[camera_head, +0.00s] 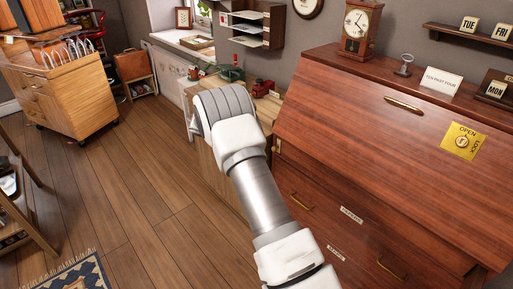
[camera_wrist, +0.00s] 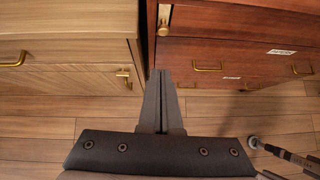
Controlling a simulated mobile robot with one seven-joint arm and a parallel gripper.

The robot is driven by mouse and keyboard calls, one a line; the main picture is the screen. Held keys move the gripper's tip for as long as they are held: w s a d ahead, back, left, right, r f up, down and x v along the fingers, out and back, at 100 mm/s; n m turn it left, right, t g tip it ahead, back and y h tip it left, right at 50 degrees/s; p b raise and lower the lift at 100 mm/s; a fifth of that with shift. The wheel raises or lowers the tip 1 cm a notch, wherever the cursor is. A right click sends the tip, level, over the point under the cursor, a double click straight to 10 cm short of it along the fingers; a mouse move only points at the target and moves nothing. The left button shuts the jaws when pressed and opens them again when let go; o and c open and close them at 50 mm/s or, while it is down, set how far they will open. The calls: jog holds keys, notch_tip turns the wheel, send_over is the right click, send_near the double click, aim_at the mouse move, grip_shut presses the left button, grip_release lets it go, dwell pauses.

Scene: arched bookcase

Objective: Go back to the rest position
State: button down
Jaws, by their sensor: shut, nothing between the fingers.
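My gripper (camera_wrist: 158,74) is shut and empty in the wrist view. Its fingers lie together, in front of the gap between a light wooden cabinet and a reddish-brown bureau. In the head view my arm reaches forward over the floor beside the bureau, and my gripper is hidden behind the arm.
The reddish-brown bureau (camera_head: 390,110) stands close on the right, its slanted front closed, with a clock (camera_head: 359,24) and a key-like metal piece (camera_head: 404,65) on top. The light wooden cabinet (camera_wrist: 60,60) is at the left in the wrist view. Open wooden floor (camera_head: 130,190) lies left.

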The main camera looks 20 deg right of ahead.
jog(key=s+a+r+m+y, duration=0.1)
jog(key=s+a+r+m, duration=0.1)
jog(key=s+r+m, duration=0.35)
jog(key=s+a+r+m+y, duration=0.2)
jog(key=s+a+r, duration=0.1)
jog(key=s+r, duration=0.55)
jog(key=s+a+r+m+y, duration=0.15)
jog(key=s+r+m, duration=0.3)
jog(key=r, duration=0.45)
jog(key=s+a+r+m+t+y, duration=0.15)
jog(key=s+a+m, duration=0.35)
jog(key=s, duration=0.7)
jog(key=s+a+r+m+t+y, duration=0.1)
jog(key=s+a+m+t+y, duration=0.2)
jog(key=s, duration=0.9)
notch_tip(320, 180, up, 13)
jog(key=a+g+p, duration=0.1)
jog(key=p, duration=1.3)
jog(key=shift+w+r+m, duration=0.15)
jog(key=shift+w+m, duration=0.15)
jog(key=shift+m, duration=0.1)
jog(key=shift+s, duration=0.15)
